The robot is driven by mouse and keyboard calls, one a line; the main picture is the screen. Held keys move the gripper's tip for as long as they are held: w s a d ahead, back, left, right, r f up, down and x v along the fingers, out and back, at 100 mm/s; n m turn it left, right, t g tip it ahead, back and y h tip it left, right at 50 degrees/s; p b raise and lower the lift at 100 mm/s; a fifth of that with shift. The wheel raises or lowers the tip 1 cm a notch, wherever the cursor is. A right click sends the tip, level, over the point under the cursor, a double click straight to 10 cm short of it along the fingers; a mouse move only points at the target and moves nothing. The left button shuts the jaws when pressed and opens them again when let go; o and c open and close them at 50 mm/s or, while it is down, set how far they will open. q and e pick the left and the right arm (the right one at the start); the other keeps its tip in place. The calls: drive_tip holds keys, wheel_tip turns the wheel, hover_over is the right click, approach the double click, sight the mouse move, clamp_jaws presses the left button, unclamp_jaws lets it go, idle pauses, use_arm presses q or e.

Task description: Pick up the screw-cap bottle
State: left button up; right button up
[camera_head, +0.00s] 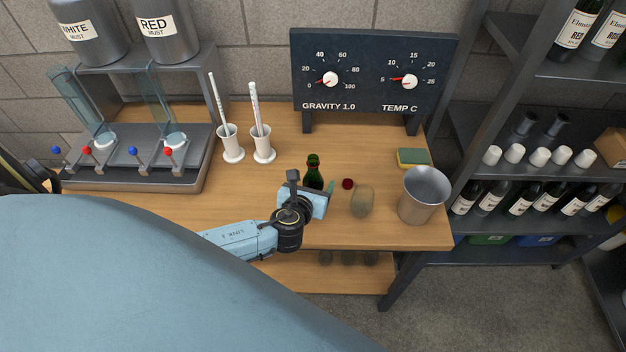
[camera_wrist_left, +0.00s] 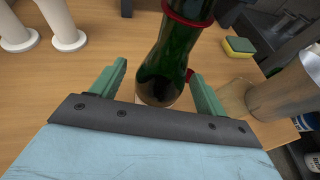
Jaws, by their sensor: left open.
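The green glass bottle (camera_head: 313,166) stands upright on the wooden bench, its lower part hidden behind my left gripper in the head view. In the left wrist view the bottle (camera_wrist_left: 168,62) has a red band near the top of the picture; its mouth is out of frame. My left gripper (camera_head: 316,187) is at the bottle on its near side. In the left wrist view its two green fingers (camera_wrist_left: 158,85) are spread, one on each side of the bottle's lower part. I cannot tell whether either finger touches it. My right gripper is not in view.
A small red cap (camera_head: 347,184), a cloudy glass jar (camera_head: 362,201) and a metal bucket (camera_head: 424,196) stand right of the bottle. A sponge (camera_head: 413,158) lies behind. White cylinders (camera_head: 231,146) with thermometer-like sticks and a filler (camera_head: 135,180) are left. A gauge board (camera_head: 372,75) stands at the back.

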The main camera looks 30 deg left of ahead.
use_arm(q)
drive_tip(key=shift+x, duration=1.3)
drive_tip(key=c, duration=1.3)
